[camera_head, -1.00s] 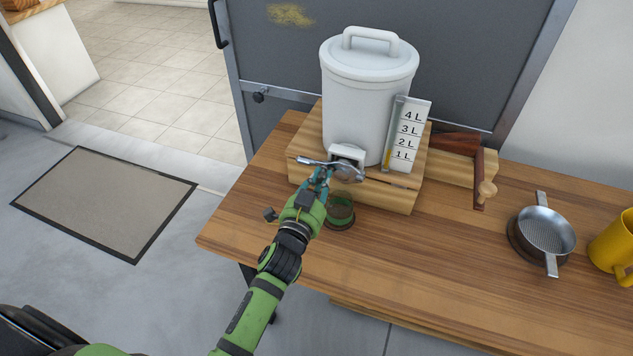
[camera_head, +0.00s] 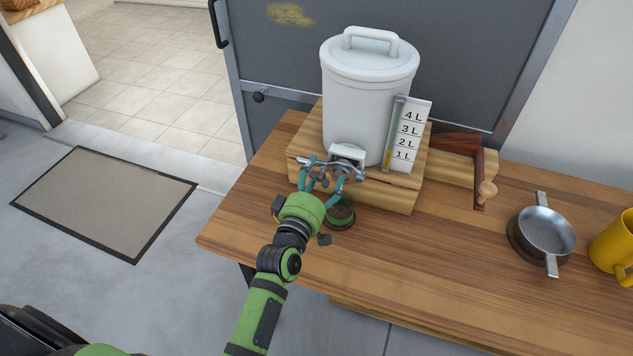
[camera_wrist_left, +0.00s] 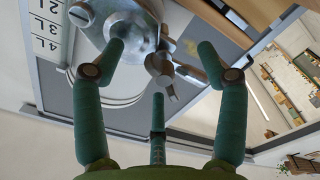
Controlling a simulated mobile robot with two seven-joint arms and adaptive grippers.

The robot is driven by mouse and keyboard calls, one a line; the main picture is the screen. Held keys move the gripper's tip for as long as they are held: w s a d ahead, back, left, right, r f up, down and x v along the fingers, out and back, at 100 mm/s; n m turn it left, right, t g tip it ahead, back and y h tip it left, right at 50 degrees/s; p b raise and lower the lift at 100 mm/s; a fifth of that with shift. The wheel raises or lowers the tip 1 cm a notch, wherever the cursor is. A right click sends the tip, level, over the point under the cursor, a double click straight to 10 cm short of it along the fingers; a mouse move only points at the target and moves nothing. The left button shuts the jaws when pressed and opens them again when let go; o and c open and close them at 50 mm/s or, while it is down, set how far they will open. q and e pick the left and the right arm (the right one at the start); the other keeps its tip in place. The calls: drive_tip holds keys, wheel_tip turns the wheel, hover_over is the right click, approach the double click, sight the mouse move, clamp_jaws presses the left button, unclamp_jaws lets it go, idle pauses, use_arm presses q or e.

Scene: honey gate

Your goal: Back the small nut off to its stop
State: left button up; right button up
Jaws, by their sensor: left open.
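The metal honey gate (camera_head: 347,168) sits low on the front of a white lidded bucket (camera_head: 365,105). A bar-like metal handle (camera_head: 318,161) reaches left from it. In the left wrist view the gate's round metal body (camera_wrist_left: 128,22) shows at the top, and a small metal nut with wing-like ends (camera_wrist_left: 162,68) shows beside it. My left gripper (camera_head: 327,172) is open in front of the gate. In the wrist view its spread teal fingers (camera_wrist_left: 160,52) stand on both sides of the nut, with a gap; a third finger is below. My right gripper is out of view.
The bucket stands on a wooden box (camera_head: 400,200) on the table (camera_head: 270,225). A green-tinted glass (camera_head: 341,214) stands below the gate, close to my gripper. A level gauge (camera_head: 407,135) is right of the gate. A strainer (camera_head: 545,232) and yellow mug (camera_head: 614,245) stand farther right.

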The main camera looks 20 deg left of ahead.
use_arm(q)
drive_tip(key=shift+o, duration=0.7)
drive_tip(key=shift+s, duration=0.3)
drive_tip(key=s+p, duration=0.3)
drive_tip(key=s, duration=0.3)
drive_tip(key=shift+s, duration=0.25)
drive_tip(key=shift+a, duration=0.1)
